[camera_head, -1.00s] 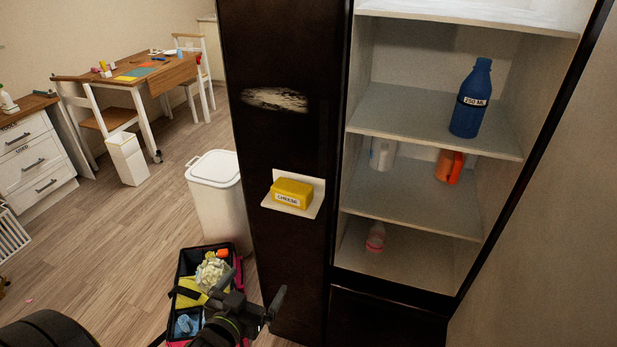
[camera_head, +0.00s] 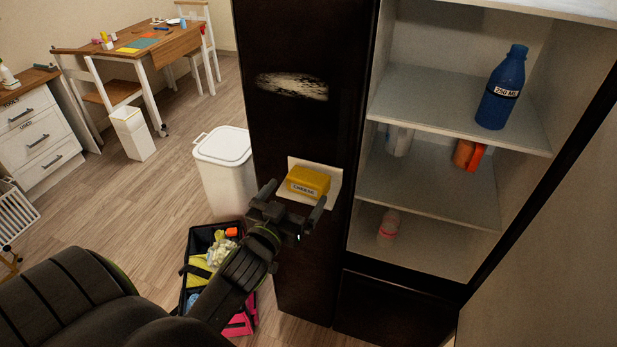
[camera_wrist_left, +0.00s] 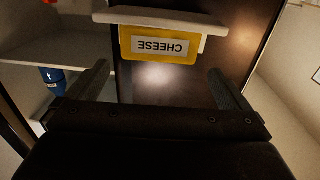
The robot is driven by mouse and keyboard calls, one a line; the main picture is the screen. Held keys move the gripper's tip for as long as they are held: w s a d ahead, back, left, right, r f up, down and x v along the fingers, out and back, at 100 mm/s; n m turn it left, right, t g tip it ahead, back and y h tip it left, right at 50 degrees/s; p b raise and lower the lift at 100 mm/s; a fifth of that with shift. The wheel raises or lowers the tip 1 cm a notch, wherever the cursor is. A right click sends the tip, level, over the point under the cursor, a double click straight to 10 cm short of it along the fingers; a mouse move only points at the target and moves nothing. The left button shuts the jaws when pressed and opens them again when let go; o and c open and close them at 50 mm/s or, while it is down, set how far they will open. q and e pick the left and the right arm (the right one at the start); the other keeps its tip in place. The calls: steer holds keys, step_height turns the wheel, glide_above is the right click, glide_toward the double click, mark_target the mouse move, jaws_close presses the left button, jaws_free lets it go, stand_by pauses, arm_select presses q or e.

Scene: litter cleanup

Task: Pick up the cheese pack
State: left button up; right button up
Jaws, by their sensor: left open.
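The yellow cheese pack (camera_head: 307,182), labelled CHEESE, sits on a small white ledge (camera_head: 297,195) fixed to the dark cabinet side. My left gripper (camera_head: 293,205) is open and empty, just in front of and slightly below the pack. In the left wrist view the pack (camera_wrist_left: 158,46) appears upside down, beyond and between the two spread fingers (camera_wrist_left: 165,82), with a gap to them. The ledge also shows there (camera_wrist_left: 160,17). My right gripper is not in view.
Right of the pack is an open shelf unit (camera_head: 430,180) with a blue bottle (camera_head: 502,88), an orange item (camera_head: 468,155) and a pink-capped bottle (camera_head: 389,224). A white bin (camera_head: 224,165) stands left of the cabinet. A black container of litter (camera_head: 200,245) is on the floor below.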

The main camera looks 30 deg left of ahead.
mark_target(304, 183)
arm_select(q)
steer(key=shift+w+a+r, duration=0.1)
steer(key=shift+w, duration=1.05)
steer(key=shift+w+a+p, duration=0.1)
steer(key=shift+w+p, duration=0.15)
steer(key=shift+p, duration=0.1)
steer(key=w, duration=0.1)
steer(key=w+p, duration=0.1)
steer(key=w, duration=0.2)
steer(key=shift+a+p, duration=0.25)
steer(key=shift+p, duration=0.1)
steer(key=shift+w, duration=0.3)
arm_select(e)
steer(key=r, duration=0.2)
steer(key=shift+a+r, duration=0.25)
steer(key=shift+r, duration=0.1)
arm_select(q)
steer(key=c, duration=0.9)
